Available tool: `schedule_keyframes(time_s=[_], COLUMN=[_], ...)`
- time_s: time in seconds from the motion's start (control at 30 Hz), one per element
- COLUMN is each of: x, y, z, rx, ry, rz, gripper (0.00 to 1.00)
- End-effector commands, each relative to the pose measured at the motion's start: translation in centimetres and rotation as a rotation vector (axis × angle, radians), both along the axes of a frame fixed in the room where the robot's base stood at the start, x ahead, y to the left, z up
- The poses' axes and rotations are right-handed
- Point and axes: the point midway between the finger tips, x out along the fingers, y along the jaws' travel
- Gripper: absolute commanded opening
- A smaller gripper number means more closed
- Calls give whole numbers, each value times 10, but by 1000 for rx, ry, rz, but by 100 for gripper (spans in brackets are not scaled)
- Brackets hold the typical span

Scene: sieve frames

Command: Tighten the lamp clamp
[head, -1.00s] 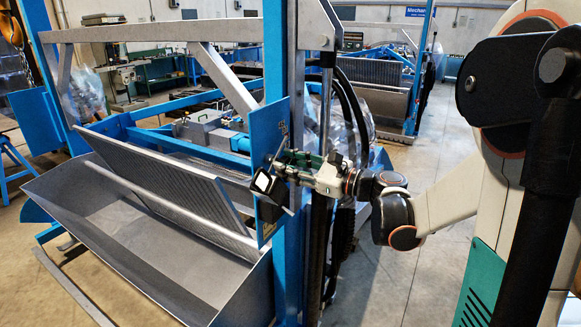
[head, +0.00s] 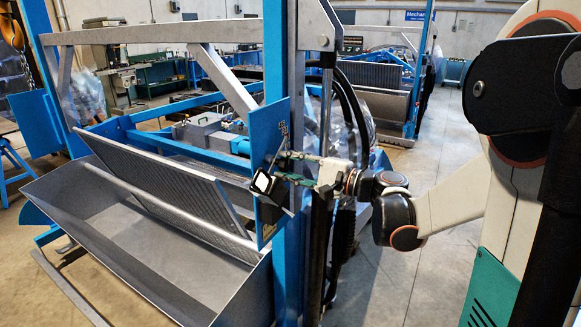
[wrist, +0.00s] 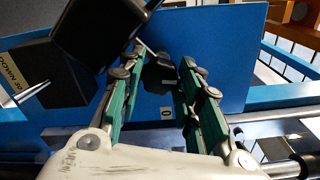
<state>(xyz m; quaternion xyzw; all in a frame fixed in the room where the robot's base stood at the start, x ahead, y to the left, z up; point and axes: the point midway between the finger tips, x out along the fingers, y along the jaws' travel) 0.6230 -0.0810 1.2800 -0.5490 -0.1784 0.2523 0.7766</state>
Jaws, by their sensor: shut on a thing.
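The lamp (head: 262,182) is a black box with a pale face, mounted by the blue plate on the blue post. In the wrist view, the black lamp body (wrist: 100,30) fills the upper left. A small black clamp knob (wrist: 158,72) with a thin metal pin stands in front of the blue plate. My gripper (wrist: 163,72) has its green-padded fingers on either side of this knob, shut on it. In the head view my gripper (head: 282,167) reaches in from the right, beside the lamp. Its fingertip contact is too small to tell there.
The blue post (head: 284,90) and black hoses (head: 350,110) stand close to my gripper. A grey metal trough (head: 150,250) lies to the left below the lamp. The grey floor (head: 400,270) at the lower middle right is clear. Another similar machine stands behind.

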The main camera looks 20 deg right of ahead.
Motion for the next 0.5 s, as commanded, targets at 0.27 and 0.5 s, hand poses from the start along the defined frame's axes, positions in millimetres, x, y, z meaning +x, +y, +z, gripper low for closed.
schedule_keyframes(time_s=[0.27, 0.5], x=[0, -1], y=[0, 0], z=[-1, -1], rx=[-119, -165], ry=[-86, -119], rz=[0, 0], gripper=[8, 8])
